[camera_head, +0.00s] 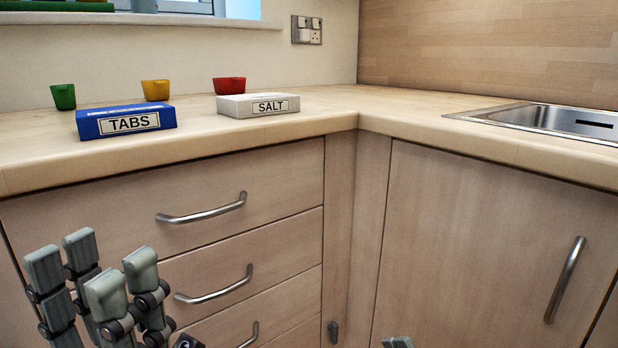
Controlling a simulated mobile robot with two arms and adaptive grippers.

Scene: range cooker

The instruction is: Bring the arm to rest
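My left gripper (94,274) is at the lower left, in front of the drawers and below the worktop. Its grey finger pads point up and stand apart with a clear gap between them. Nothing is held in it. Of my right gripper only a small grey tip (398,342) seems to show at the bottom edge. The rest is out of the picture, so its state cannot be told.
A blue TABS box (126,121) and a white SALT box (258,105) lie on the worktop (200,140). Green (63,97), yellow (155,90) and red (229,86) cups stand behind. Drawer handles (203,211) and a door handle (566,280) stick out. A sink (545,117) is at right.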

